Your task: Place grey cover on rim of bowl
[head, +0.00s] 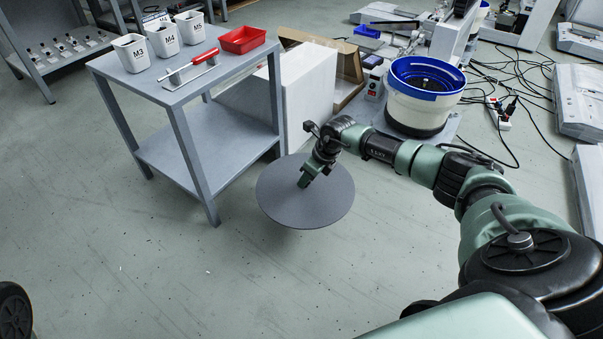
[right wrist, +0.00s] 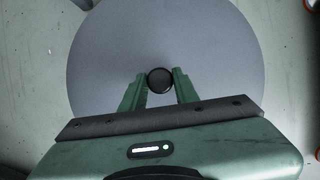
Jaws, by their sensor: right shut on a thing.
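The grey cover (head: 325,205) is a flat round disc, held in the air above the floor, left of and in front of the bowl in the head view. My right gripper (head: 305,181) is shut on the cover's knob. In the right wrist view the black knob (right wrist: 160,80) sits between the two green fingers, with the grey cover (right wrist: 150,35) spreading beyond them. The bowl (head: 428,78) is white with a blue rim and stands on a dark base at the upper right; its top is uncovered. My left gripper is not in view.
A grey table (head: 180,92) at the left holds white bins marked M3 and M4 (head: 163,40), a red tray (head: 242,39) and a red-handled tool. A white box (head: 305,95) stands between table and bowl. Cables (head: 510,85) lie right of the bowl. The front floor is clear.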

